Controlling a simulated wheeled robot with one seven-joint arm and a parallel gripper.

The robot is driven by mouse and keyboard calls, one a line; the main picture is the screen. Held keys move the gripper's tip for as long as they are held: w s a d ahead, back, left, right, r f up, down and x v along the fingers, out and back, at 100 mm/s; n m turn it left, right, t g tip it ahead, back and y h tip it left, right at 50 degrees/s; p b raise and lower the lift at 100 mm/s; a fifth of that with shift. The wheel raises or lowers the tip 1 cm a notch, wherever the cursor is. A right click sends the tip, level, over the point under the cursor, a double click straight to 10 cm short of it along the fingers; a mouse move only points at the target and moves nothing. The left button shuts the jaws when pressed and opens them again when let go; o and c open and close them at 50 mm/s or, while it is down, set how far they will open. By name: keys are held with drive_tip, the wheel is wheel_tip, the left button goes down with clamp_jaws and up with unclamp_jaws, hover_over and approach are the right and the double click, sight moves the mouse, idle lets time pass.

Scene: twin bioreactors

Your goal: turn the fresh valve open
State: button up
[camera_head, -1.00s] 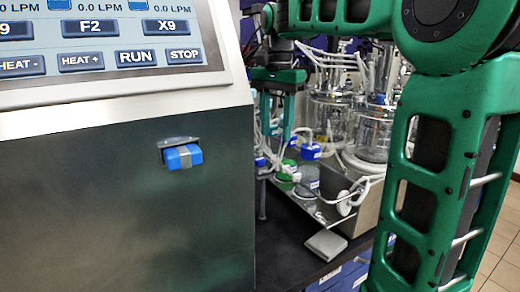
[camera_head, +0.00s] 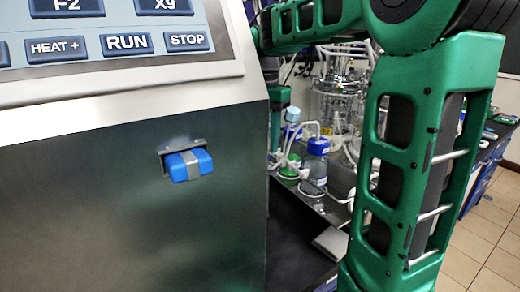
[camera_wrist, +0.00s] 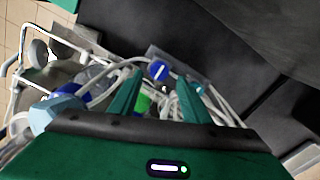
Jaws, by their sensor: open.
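A round blue knob with a pale stripe (camera_wrist: 158,70) shows in the wrist view, just beyond and between my fingertips; it looks like a valve handle. I cannot tell whether it is the fresh valve, and no label can be read. My gripper (camera_wrist: 159,82) is open, with its two green fingers apart and nothing clearly held between them. The knob appears apart from the fingers, though depth is hard to judge. In the head view the steel cabinet's edge hides most of my gripper, and I cannot make out the knob there.
The steel control cabinet (camera_head: 100,210) fills the left, with a blue block in a bracket (camera_head: 188,164) on its front. Glass vessels (camera_head: 338,100), a blue-capped bottle (camera_head: 316,165) and white tubing crowd the bench behind. Tubing (camera_wrist: 222,112) also runs close beside my fingers.

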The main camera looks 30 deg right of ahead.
drive_tip(key=shift+f, duration=1.45)
drive_tip(key=c, duration=1)
drive_tip(key=shift+c, duration=0.2)
